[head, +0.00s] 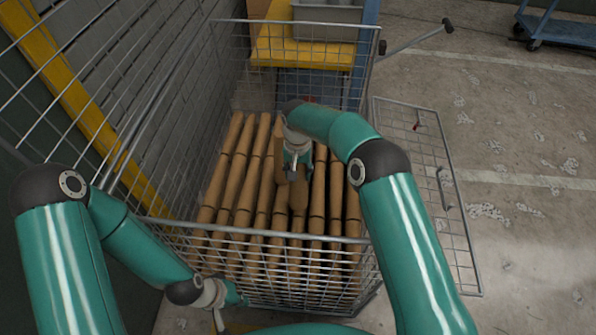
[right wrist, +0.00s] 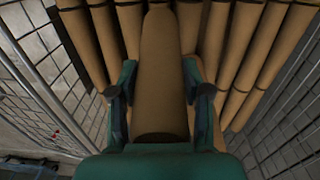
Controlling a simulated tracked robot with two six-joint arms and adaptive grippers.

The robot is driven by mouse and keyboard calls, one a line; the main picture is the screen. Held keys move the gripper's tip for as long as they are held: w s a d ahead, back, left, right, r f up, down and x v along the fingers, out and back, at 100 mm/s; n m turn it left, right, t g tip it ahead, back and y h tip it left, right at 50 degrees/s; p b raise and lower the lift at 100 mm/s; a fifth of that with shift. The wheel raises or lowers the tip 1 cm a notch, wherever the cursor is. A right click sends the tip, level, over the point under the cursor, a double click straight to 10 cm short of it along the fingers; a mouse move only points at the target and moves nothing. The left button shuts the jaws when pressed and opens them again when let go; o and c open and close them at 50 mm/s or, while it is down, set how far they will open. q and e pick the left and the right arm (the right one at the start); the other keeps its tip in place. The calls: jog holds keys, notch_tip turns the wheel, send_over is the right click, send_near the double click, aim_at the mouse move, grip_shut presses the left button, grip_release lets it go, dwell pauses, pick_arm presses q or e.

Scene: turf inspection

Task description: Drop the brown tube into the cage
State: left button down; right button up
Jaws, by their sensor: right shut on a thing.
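The cage (head: 255,232) is a wire-mesh cart in the middle of the head view, with several brown tubes (head: 236,180) lying side by side inside it. My right gripper (head: 298,172) is over the cage, within its walls. It is shut on a brown tube (right wrist: 162,65), which lies between its two fingers in the right wrist view. In the head view the arm and gripper hide much of this tube. The held tube is above the row of tubes; I cannot tell whether it touches them. My left gripper (head: 232,302) is low by the cage's front mesh, its fingers too unclear to judge.
The cage's side door (head: 465,245) stands open to the right. A yellow platform (head: 300,52) with a grey bin (head: 325,14) is behind the cage. A grey block wall (head: 105,50) is close on the left. The concrete floor at right is clear up to a blue cart (head: 560,28).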

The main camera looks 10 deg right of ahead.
jog(key=shift+f, duration=0.4)
jog(key=o, duration=1.1)
jog(key=shift+r, duration=0.15)
notch_tip(320, 180, up, 13)
jog(key=shift+a+r+p, duration=0.1)
jog(key=shift+p, duration=0.75)
